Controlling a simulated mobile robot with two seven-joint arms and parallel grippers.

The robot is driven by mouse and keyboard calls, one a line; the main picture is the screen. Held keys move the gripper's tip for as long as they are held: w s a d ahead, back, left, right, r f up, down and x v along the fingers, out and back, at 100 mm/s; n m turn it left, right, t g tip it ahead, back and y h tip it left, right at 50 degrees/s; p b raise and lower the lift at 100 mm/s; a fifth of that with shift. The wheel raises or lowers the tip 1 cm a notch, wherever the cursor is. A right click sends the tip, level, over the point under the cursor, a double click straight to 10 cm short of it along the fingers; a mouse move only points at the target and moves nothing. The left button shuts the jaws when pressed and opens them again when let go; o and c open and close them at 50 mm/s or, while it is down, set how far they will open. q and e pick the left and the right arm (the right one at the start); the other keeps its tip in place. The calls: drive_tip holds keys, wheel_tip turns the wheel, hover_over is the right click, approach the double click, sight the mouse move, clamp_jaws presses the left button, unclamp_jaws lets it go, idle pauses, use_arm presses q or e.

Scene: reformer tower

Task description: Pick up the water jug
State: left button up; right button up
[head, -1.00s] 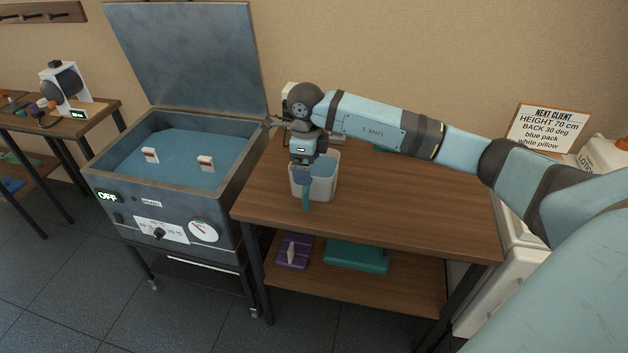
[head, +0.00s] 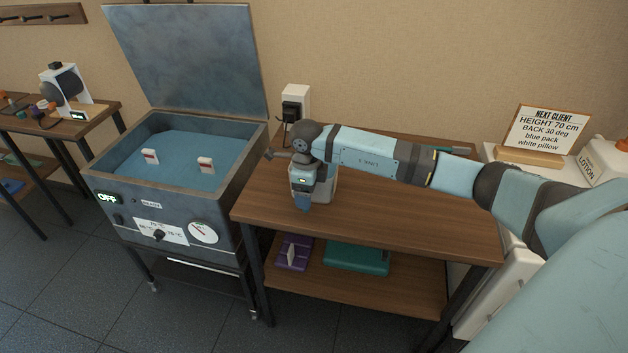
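The water jug (head: 327,186), a pale open-topped container, stands on the wooden table near its left end. My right arm reaches over the table from the right, and its wrist hides much of the jug, including the rim. My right gripper (head: 303,203) points down at the jug's near left side, overlapping it in the picture. I cannot tell whether the fingers touch the jug or how far apart they are. My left gripper is not in view.
A steel water tank (head: 215,205) with a raised lid stands left of the wooden table (head: 420,215). A wall socket (head: 296,101) is behind. A purple block (head: 294,252) and a teal block (head: 357,258) lie on the lower shelf. The tabletop's right part is clear.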

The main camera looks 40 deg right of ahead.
drive_tip(key=shift+w, duration=0.1)
drive_tip(key=c, duration=1.2)
drive_tip(key=shift+r, duration=0.25)
drive_tip(key=shift+r, duration=1.35)
wheel_tip(320, 180, up, 17)
drive_tip(key=shift+f+p, duration=0.15)
drive_tip(key=shift+p, duration=0.3)
drive_tip(key=o, duration=0.6)
clamp_jaws()
